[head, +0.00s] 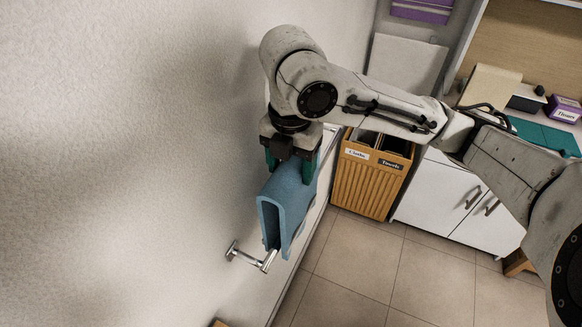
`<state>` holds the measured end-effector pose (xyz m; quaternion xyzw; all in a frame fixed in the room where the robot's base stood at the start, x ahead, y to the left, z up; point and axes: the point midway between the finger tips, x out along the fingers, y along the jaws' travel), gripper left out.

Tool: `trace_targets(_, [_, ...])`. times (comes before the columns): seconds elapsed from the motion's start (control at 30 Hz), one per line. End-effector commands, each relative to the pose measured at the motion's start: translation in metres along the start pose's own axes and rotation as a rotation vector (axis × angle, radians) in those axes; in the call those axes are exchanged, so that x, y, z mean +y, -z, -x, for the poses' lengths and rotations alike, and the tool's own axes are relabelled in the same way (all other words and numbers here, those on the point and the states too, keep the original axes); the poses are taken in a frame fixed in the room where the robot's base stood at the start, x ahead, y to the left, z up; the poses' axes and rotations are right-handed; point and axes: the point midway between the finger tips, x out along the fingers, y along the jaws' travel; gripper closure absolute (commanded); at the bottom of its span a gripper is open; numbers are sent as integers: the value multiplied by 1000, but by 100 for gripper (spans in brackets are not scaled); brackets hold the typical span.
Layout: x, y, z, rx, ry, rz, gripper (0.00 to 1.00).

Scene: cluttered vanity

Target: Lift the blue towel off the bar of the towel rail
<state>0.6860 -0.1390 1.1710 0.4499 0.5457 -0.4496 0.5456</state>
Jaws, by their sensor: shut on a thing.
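The blue towel (288,197) is in the middle of the head view, folded over like an upside-down U with its open end facing me. My gripper (291,168) points down from above and is shut on the towel's top fold with its green fingers. The silver towel rail (250,257) sticks out from the wall below the towel. Its near end shows at the towel's lower edge, below the fold. The rest of the bar is hidden behind the towel, so I cannot tell whether the flaps still straddle it.
The plain wall (120,150) is close on the left. A slatted wooden bin (365,183) with labelled compartments stands behind, beside a white cabinet (440,190). A counter with boxes is at the upper right. The tiled floor (365,260) below is mostly clear.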

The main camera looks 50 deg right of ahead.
Motion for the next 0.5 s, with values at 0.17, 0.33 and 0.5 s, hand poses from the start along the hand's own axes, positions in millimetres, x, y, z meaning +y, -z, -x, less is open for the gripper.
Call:
trace_targets(0.17, [0, -1, 7, -2, 0, 1, 73])
trace_targets(0.33, [0, -1, 13, -1, -1, 0, 73])
trace_targets(0.5, [0, -1, 19, -2, -1, -1, 73])
